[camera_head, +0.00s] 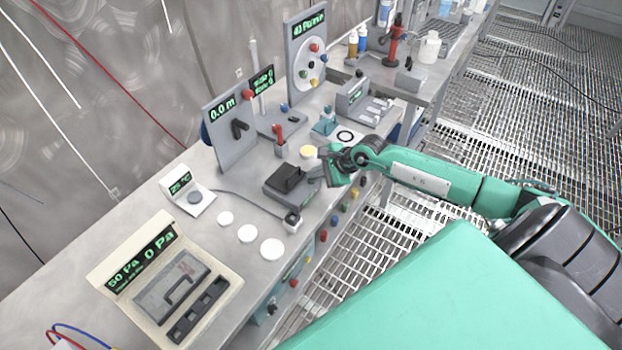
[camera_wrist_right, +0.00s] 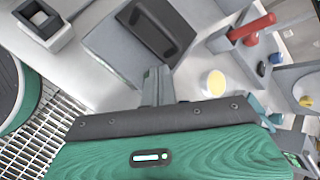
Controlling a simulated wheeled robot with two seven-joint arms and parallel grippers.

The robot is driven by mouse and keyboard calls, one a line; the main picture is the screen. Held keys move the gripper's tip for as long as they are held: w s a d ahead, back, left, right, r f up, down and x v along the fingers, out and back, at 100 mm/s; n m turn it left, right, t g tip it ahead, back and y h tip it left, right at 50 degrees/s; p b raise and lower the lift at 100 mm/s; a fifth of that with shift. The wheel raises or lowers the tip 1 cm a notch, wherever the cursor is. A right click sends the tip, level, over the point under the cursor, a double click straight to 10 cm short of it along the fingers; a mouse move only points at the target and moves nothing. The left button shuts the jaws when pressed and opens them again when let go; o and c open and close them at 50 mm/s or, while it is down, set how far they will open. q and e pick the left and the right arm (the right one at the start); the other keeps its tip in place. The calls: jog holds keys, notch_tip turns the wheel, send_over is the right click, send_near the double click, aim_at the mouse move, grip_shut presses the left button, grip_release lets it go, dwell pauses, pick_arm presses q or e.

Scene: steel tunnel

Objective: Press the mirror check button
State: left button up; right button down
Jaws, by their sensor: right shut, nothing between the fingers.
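No label in view marks a mirror check button. A small grey box with a dark square top (camera_head: 292,220) stands at the bench's front edge; it also shows at the top left of the right wrist view (camera_wrist_right: 42,22). A pale yellow disc (camera_head: 308,151) lies on the bench; the right wrist view shows it right of the fingers (camera_wrist_right: 214,82). My right gripper (camera_head: 322,170) is shut and empty. It is beside a grey block with a black handle (camera_head: 287,180), between that block and the front edge. Whether it touches anything, I cannot tell. My left gripper is out of view.
The bench also holds a grey panel reading 0.0 m (camera_head: 228,128), a cream pressure unit (camera_head: 160,275), white discs (camera_head: 247,233) and a red-handled lever (camera_head: 280,140). Coloured knobs line the bench front. A grated floor (camera_head: 345,255) lies beside it.

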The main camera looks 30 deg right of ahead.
jog(key=shift+r, duration=0.1)
jog(key=shift+r+p, duration=0.35)
jog(key=shift+r, duration=0.4)
notch_tip(320, 180, up, 5)
jog(key=shift+p, duration=1.2)
